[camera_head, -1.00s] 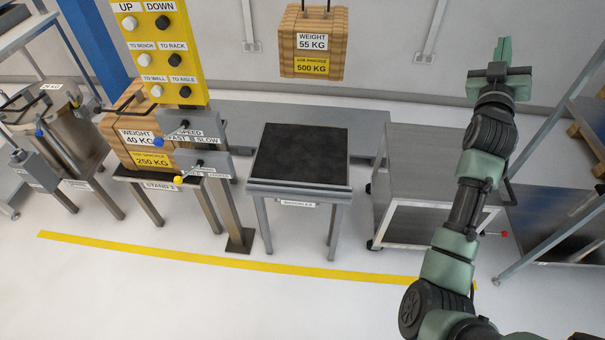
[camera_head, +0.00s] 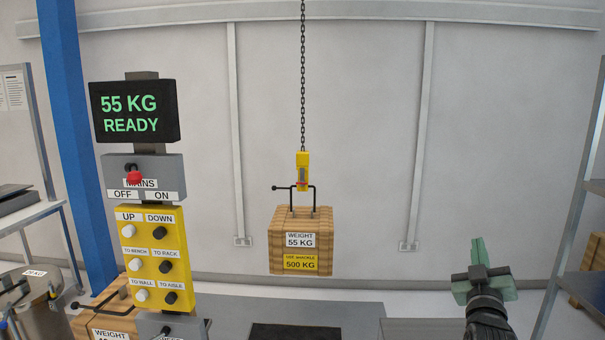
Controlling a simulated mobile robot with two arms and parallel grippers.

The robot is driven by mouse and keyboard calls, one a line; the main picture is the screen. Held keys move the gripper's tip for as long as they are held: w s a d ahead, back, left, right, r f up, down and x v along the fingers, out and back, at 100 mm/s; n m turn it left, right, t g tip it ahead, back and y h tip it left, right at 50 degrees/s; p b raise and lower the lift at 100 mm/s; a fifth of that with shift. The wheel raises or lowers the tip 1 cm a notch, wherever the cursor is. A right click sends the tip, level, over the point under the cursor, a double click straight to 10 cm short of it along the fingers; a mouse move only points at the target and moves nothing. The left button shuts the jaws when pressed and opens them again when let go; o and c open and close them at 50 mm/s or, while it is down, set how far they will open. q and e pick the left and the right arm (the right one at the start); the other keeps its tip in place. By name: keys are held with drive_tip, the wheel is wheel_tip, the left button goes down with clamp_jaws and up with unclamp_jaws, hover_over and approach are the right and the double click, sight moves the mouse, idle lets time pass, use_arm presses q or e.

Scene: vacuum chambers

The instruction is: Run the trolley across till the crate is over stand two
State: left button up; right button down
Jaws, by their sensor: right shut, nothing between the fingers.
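The wooden crate (camera_head: 300,225) marked WEIGHT 55 KG hangs in mid-air by its black shackle from a yellow hook block (camera_head: 302,172) on a chain (camera_head: 303,80). Below it, at the bottom edge, only the dark top of a low stand (camera_head: 295,333) shows. The yellow push-button panel (camera_head: 151,258) at left has buttons UP, DOWN, TO BENCH, TO RACK, TO WALL and TO AISLE. The trolley itself is out of view above. My right gripper (camera_head: 485,270) is shut and empty at lower right, well apart from crate and panel. My left gripper is out of view.
A screen (camera_head: 134,111) above the panel reads 55 KG READY. Below it is a MAINS switch (camera_head: 134,176) with a red knob. Another wooden crate (camera_head: 105,324) and a metal vessel (camera_head: 45,305) stand at lower left. A shelf rack (camera_head: 570,220) rises at right.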

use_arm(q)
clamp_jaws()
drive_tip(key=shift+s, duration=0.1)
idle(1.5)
